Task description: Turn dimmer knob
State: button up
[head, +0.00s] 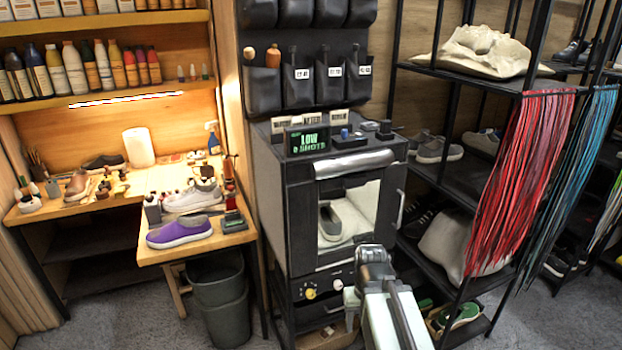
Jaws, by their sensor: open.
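Two round knobs sit on the dark control panel (322,284) below the machine's glass door. One is yellow (310,293), and a smaller pale one (337,285) is to its right. I cannot tell from labels which is the dimmer knob. My arm, pale with a dark top joint, rises from the bottom edge just right of the knobs. It covers the right part of the panel. I cannot make out the jaws of my gripper; the arm's own links may hide them. No contact with either knob shows.
The machine (291,215) has a lit display (308,140) reading LOW and a shoe (329,222) behind its door. A grey bin (221,310) stands left. A shoe rack (470,180) with hanging red laces (520,180) is right. Bare floor (160,310) shows at lower left.

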aim_at(310, 294)
jog(key=u, duration=1.4)
jog(key=k, duration=1.4)
jog(key=z, duration=0.75)
jog(key=i, duration=1)
